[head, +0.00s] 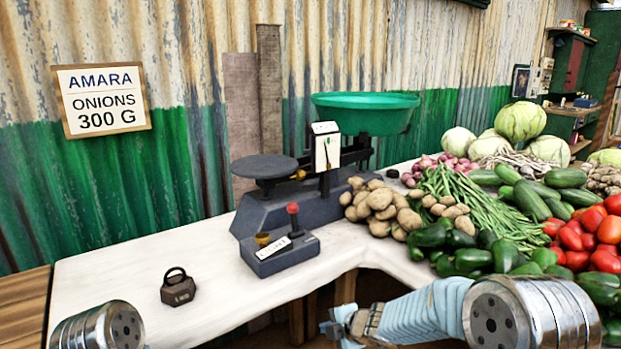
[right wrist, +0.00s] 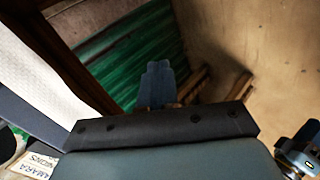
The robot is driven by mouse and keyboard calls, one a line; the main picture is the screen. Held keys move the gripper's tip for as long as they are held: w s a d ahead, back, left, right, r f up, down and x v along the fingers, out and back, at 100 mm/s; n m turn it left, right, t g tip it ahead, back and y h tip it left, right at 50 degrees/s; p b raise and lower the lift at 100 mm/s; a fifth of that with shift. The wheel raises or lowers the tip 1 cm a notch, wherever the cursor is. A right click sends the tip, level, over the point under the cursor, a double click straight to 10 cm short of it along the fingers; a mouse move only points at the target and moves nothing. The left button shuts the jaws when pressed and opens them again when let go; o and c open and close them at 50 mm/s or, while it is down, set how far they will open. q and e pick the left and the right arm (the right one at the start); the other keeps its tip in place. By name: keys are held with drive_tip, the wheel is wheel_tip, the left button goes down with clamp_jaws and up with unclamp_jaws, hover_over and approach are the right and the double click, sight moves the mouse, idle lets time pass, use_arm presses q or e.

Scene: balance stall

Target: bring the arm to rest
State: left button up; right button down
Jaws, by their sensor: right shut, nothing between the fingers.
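My right arm comes in from the lower right of the head view. Its gripper (head: 338,326) is low in front of the counter's front edge, clear of the goods and the scale. In the right wrist view its fingers (right wrist: 158,84) are together with nothing between them, pointing towards a dim space with green corrugated sheet and wooden pieces. My left gripper is out of view; only a metal link of my left arm shows at the bottom left of the head view.
The white counter (head: 120,262) carries a balance scale (head: 290,205) with a green pan (head: 365,112), a block with weights (head: 280,254) and a dark weight (head: 178,288). Potatoes (head: 385,208), beans and other vegetables crowd the right. The counter's left part is mostly bare.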

drive_tip(key=s+d+f+m+g, duration=0.2)
drive_tip(key=s+f+m, duration=0.5)
drive_tip(key=f, duration=0.2)
drive_tip(key=s+d+f+m+g, duration=0.2)
drive_tip(key=s+f+m, duration=0.5)
drive_tip(key=s+f, duration=0.15)
drive_tip(key=s+d+f+m+g, duration=0.1)
drive_tip(key=s+f+m, duration=0.2)
drive_tip(key=s+m, duration=0.2)
drive_tip(key=s+d+f+m+g+h, duration=0.1)
drive_tip(key=s+f+m, duration=0.3)
drive_tip(key=s, duration=0.6)
drive_tip(key=shift+m+g+h, duration=0.3)
drive_tip(key=shift+m+g, duration=0.3)
drive_tip(key=shift+m, duration=0.2)
